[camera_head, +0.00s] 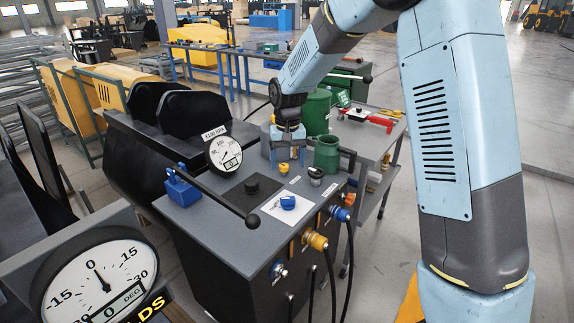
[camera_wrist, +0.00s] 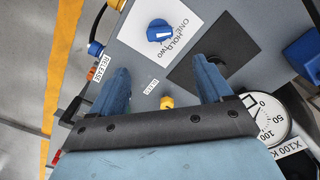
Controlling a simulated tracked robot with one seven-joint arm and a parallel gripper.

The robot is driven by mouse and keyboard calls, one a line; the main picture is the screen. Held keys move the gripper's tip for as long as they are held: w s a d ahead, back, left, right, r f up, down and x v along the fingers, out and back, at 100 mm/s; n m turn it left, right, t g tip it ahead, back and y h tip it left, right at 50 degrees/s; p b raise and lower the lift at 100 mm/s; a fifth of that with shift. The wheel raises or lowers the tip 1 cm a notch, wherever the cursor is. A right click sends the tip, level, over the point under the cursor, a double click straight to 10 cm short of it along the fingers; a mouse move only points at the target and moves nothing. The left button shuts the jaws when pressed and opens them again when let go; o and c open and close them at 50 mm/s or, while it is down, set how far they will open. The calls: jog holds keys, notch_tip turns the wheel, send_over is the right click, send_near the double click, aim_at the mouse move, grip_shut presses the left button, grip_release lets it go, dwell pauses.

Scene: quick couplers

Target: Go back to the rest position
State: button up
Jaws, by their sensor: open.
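My gripper (camera_head: 287,152) hangs from my light blue arm over the far part of the grey console top (camera_head: 225,180). In the wrist view my gripper (camera_wrist: 165,88) shows two blue fingers spread wide apart, with nothing between them. A small yellow knob (camera_wrist: 167,102) lies below the gap between the fingers; it also shows in the head view (camera_head: 283,168), just under the gripper. I cannot tell the exact height of the fingertips above the console.
A blue selector knob (camera_head: 288,203) on a white plate, a black knob (camera_head: 251,186), a long black lever (camera_head: 220,195), a pressure gauge (camera_head: 226,153) and a green canister (camera_head: 327,153) crowd the console. Couplers with hoses (camera_head: 316,242) line its front. A cart (camera_head: 372,130) stands behind.

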jog(key=s+d+r+m+t, duration=0.1)
jog(key=s+d+r+t, duration=0.2)
jog(key=s+d+r, duration=1.1)
jog(key=s+d+r+t, duration=0.1)
jog(key=s+d+r, duration=0.1)
jog(key=s+d, duration=0.3)
jog(key=s+d+r+m+t, duration=0.1)
jog(key=s+d+r, duration=0.2)
jog(key=s, duration=0.8)
jog(key=shift+s+d+t, duration=0.3)
jog(key=shift+s+d, duration=0.1)
jog(key=shift+d, duration=0.75)
